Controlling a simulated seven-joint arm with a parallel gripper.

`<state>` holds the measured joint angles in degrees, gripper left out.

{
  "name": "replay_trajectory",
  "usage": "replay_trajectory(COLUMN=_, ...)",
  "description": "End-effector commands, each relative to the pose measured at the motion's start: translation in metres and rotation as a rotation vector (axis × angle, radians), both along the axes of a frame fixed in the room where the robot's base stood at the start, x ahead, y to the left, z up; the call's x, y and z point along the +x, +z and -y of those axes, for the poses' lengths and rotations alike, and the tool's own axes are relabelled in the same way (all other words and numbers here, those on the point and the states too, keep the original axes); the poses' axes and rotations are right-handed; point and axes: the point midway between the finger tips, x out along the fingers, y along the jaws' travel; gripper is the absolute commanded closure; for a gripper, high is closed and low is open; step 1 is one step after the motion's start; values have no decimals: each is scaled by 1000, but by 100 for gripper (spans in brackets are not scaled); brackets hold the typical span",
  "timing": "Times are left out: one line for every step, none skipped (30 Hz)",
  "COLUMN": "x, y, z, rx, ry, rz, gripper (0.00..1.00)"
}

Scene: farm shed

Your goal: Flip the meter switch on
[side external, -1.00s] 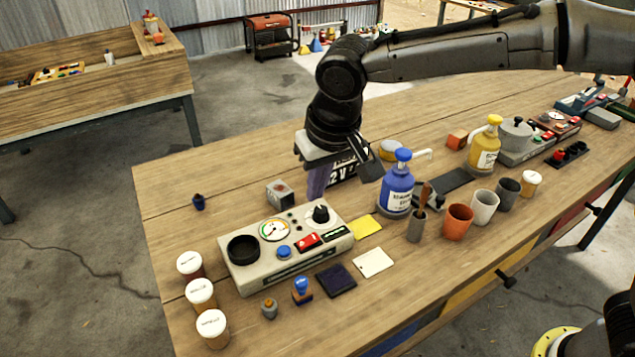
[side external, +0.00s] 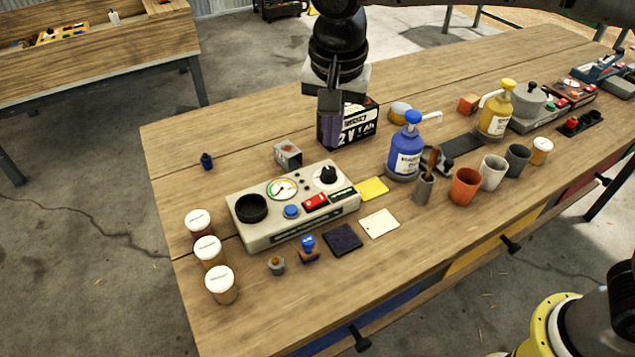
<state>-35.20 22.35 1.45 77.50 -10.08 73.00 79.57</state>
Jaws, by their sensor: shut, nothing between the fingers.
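The meter (side external: 255,237) is a beige box on the left part of the table. Its top carries a round gauge (side external: 282,189), a red rocker switch (side external: 316,201), a blue button (side external: 291,211), a black knob (side external: 327,175) and a round black cup or dial (side external: 251,208). Which way the switch is set is too small to tell. My gripper (side external: 330,138) points down behind the meter, apart from the switch, in front of part of the black battery. Its fingers look shut and hold nothing.
A black battery (side external: 359,125) stands behind the gripper and a small grey box (side external: 288,151) left of it. A blue pump bottle (side external: 405,160) stands to the right. The table's back left is mostly clear.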

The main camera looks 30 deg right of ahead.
Motion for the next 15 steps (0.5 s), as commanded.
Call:
replay_trajectory(x=3, y=2, z=-2, rx=5, ry=-86, rz=-7, gripper=100)
replay_trajectory(x=4, y=4, z=-2, rx=8, ry=-143, rz=-10, gripper=100)
replay_trajectory(x=6, y=6, z=-4, rx=11, ry=-219, rz=-15, gripper=100)
replay_trajectory(x=8, y=7, z=-4, rx=13, ry=-276, rz=-18, gripper=100)
replay_trajectory(x=9, y=8, z=-5, rx=14, ry=-335, rz=-22, gripper=100)
replay_trajectory(x=11, y=9, z=-7, rx=13, ry=-411, rz=-26, gripper=100)
replay_trajectory(x=13, y=9, z=-8, rx=12, ry=-467, rz=-30, gripper=100)
replay_trajectory(x=14, y=10, z=-9, rx=11, ry=-523, rz=-33, gripper=100)
replay_trajectory(x=17, y=10, z=-11, rx=8, ry=-595, rz=-35, gripper=100)
replay_trajectory(x=19, y=10, z=-12, rx=7, ry=-646, rz=-36, gripper=100)
replay_trajectory(x=21, y=9, z=-14, rx=4, ry=-697, rz=-37, gripper=100)
replay_trajectory(x=25, y=8, z=-16, rx=0, ry=-757, rz=-39, gripper=100)
replay_trajectory(x=27, y=6, z=-18, rx=-6, ry=-798, rz=-41, gripper=100)
replay_trajectory(x=29, y=4, z=-20, rx=-8, ry=-823, rz=-42, gripper=100)
replay_trajectory(x=33, y=2, z=-22, rx=-11, ry=-844, rz=-44, gripper=100)
